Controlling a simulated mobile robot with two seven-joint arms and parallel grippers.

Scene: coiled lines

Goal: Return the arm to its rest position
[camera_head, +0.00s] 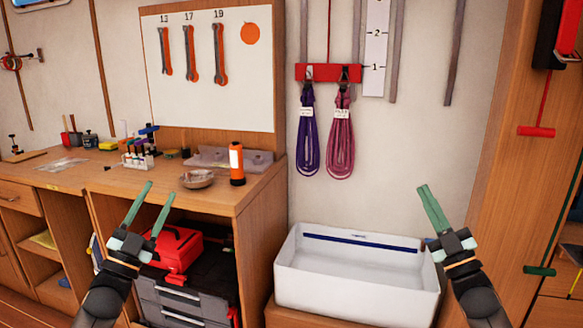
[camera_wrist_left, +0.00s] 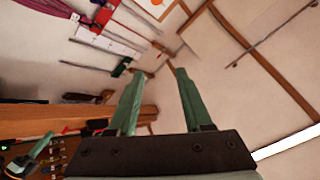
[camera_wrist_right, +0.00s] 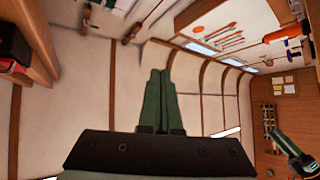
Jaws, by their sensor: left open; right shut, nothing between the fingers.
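My left gripper (camera_head: 151,210) is at the lower left of the head view, in front of the workbench. Its two green fingers are apart with nothing between them, and the left wrist view shows the same open fingers (camera_wrist_left: 155,100). My right gripper (camera_head: 433,208) is at the lower right, beside the right end of the white bin. Its green fingers lie together and hold nothing; the right wrist view shows them closed (camera_wrist_right: 160,100). Both grippers point upward and appear clear of other things.
A white bin (camera_head: 355,295) stands low at the centre. Purple (camera_head: 307,140) and pink (camera_head: 341,140) coiled lines hang from a red rack (camera_head: 328,73). The workbench (camera_head: 235,201) carries an orange flashlight (camera_head: 237,165) and a bowl (camera_head: 198,179). A red toolbox (camera_head: 175,252) sits below.

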